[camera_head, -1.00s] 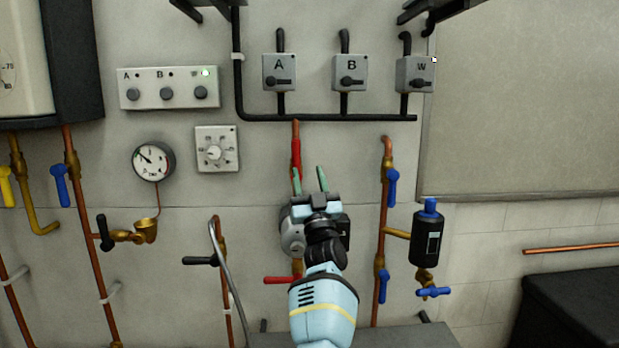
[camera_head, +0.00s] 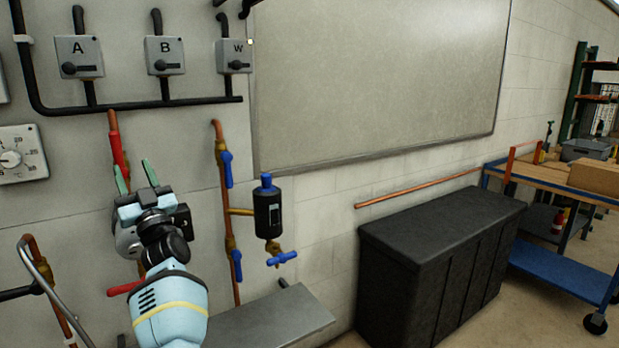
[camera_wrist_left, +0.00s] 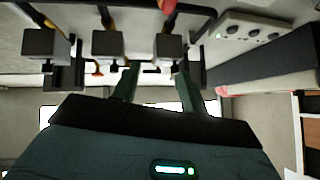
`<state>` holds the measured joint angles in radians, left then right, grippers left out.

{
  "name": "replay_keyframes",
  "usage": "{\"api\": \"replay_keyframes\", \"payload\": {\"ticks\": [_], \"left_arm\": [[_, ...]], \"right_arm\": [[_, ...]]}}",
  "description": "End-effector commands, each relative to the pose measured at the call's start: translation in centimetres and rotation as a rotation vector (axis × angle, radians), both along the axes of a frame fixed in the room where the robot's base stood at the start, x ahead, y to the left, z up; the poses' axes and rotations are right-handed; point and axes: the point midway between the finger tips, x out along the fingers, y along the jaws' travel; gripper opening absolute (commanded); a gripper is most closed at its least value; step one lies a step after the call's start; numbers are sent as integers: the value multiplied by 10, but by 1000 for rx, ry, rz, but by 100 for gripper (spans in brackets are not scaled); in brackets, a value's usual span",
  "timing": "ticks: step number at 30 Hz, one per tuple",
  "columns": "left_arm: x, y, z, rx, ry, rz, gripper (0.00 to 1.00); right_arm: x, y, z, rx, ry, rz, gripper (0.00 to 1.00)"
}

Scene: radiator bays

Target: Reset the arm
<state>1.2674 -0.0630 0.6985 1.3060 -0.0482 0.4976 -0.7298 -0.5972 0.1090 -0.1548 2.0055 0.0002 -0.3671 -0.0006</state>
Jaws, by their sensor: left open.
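My left gripper (camera_head: 135,177) is raised in front of the wall, its two green fingers apart with nothing between them. In the head view its fingertips show just below and right of a red-handled valve (camera_head: 117,149) on a copper pipe. I cannot tell whether they touch it. The left wrist view also shows the open gripper fingers (camera_wrist_left: 156,85), pointing up toward the boxes on the wall. My left arm (camera_head: 170,308) comes up from the bottom of the head view. My right gripper is not in view.
Switch boxes A (camera_head: 79,57), B (camera_head: 165,55) and W (camera_head: 234,57) hang above. A copper pipe with blue valves (camera_head: 226,170) and a black canister (camera_head: 268,210) stand right of the gripper. A black cabinet (camera_head: 440,262) and a blue cart (camera_head: 565,275) are further right.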

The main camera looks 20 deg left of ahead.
Motion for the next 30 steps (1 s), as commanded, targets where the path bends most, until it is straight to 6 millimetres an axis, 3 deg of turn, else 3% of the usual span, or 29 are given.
{"api": "replay_keyframes", "payload": {"ticks": [5, 8, 14, 20, 26, 30], "left_arm": [[1, -5, -15, 10, 38, -26, 43], [2, -15, -41, 25, 105, -73, 43], [-2, -46, -114, 40, 288, -216, 43], [-21, -85, -195, 18, 481, -367, 43], [-59, -130, -277, -43, 679, -518, 43], [-99, -164, -331, -109, 819, -619, 43]], "right_arm": [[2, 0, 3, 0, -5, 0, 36], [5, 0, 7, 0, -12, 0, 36], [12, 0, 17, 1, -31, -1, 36], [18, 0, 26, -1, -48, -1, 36], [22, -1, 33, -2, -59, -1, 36], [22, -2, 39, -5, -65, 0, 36]]}}
